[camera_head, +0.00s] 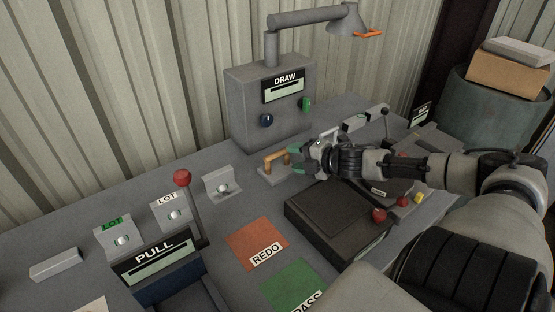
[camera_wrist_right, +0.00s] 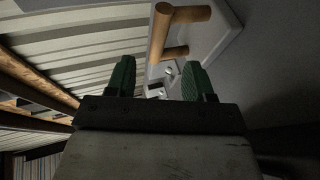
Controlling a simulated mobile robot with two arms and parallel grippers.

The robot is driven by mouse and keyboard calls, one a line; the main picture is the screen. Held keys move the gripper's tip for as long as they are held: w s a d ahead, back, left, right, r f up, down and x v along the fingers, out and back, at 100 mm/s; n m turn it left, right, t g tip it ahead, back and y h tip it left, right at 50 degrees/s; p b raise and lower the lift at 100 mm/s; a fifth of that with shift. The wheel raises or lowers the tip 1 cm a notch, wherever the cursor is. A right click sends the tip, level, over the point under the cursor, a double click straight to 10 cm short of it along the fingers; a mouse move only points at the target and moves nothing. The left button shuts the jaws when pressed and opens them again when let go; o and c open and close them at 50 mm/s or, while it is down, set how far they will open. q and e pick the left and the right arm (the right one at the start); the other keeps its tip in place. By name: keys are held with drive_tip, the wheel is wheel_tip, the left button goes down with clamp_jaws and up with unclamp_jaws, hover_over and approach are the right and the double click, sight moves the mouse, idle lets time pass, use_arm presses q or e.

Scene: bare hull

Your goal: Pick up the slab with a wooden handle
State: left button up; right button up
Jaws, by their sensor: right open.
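The slab (camera_head: 268,175) is a light grey plate lying on the grey bench near the middle of the head view. Its wooden handle (camera_head: 275,158) stands up from it as a bar on posts. My right gripper (camera_head: 296,158) reaches in from the right, just beside the handle. In the right wrist view the handle (camera_wrist_right: 161,32) is ahead of the fingertips, with the slab (camera_wrist_right: 220,30) behind it. The green-padded fingers (camera_wrist_right: 160,82) are open with nothing between them. The right part of the slab is hidden behind my gripper. My left gripper is not in view.
A grey DRAW box (camera_head: 255,105) with a lamp arm stands behind the slab. A dark flat box (camera_head: 335,220) lies in front of my right arm. A red-knobbed lever (camera_head: 190,205) rises by the PULL sign (camera_head: 155,257). Orange REDO (camera_head: 256,243) and green PASS patches lie flat nearby.

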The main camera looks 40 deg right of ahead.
sight(280, 155)
drive_tip(key=shift+b+x, duration=0.35)
drive_tip(key=shift+x, duration=0.65)
drive_tip(key=shift+w+d+r, duration=0.1)
drive_tip(key=shift+w, duration=0.7)
drive_tip(key=shift+w+f+p, duration=0.25)
drive_tip(key=shift+w+p, duration=0.3)
drive_tip(key=shift+w, duration=0.05)
drive_tip(key=shift+p+x, duration=0.35)
drive_tip(key=shift+x, duration=0.45)
drive_tip(key=shift+w+a+f, duration=0.25)
drive_tip(key=shift+w+f, duration=0.1)
drive_tip(key=shift+s, duration=0.1)
clamp_jaws()
